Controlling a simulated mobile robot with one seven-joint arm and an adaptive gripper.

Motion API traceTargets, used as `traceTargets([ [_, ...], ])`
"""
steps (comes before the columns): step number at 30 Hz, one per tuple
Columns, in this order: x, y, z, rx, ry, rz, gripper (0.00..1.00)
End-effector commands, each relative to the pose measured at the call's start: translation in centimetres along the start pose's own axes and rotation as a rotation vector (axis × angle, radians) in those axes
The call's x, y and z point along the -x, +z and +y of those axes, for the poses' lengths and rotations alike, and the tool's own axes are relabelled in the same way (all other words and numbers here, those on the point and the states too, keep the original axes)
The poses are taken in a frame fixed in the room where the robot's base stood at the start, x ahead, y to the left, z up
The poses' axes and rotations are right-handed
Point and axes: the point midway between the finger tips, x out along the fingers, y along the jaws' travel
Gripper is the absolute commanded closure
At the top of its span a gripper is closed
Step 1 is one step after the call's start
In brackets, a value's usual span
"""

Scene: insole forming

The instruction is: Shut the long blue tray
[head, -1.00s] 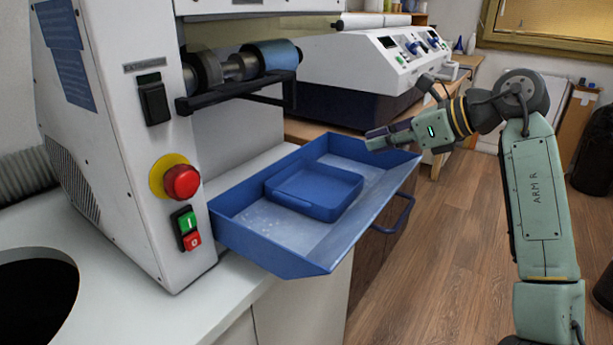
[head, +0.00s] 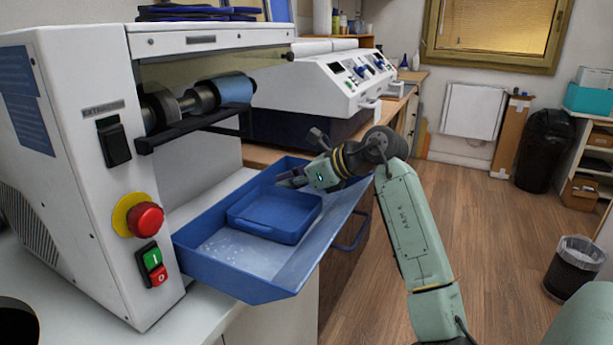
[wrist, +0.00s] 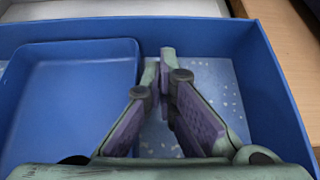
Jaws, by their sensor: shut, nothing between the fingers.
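The long blue tray (head: 225,278) sticks out of the white machine, pulled out and open. A smaller square blue tray (head: 275,210) lies inside it on the whitish, speckled floor. My gripper (head: 284,182) is at the far end of the long tray, beyond the small tray, with its fingers shut and empty. In the wrist view, my fingertips (wrist: 165,55) meet over the long tray's speckled floor (wrist: 215,85), between the small tray (wrist: 75,95) on the left and the long tray's wall (wrist: 268,75) on the right. I cannot tell whether they touch the floor.
The white machine (head: 85,175) carries a red stop button (head: 145,219) and rollers (head: 195,98) above the tray. A blue handle (head: 352,235) shows below the tray's right side. A second white machine (head: 325,85) stands behind. The wooden floor at right is open, with a bin (head: 573,268).

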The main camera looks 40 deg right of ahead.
Motion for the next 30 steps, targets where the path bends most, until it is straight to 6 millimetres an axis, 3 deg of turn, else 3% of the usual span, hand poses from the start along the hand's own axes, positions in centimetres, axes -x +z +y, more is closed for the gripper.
traceTargets([
  [6, -1.4, 0.8, 0.0, -0.001, -0.001, 0.0, 1.0],
  [19, -2.0, 1.1, 0.0, 0.0, 0.001, 0.001, 1.0],
  [23, -4.4, 2.4, 0.1, 0.002, 0.004, 0.002, 1.0],
  [30, -10.3, 6.1, 0.0, 0.001, 0.003, 0.002, 1.0],
])
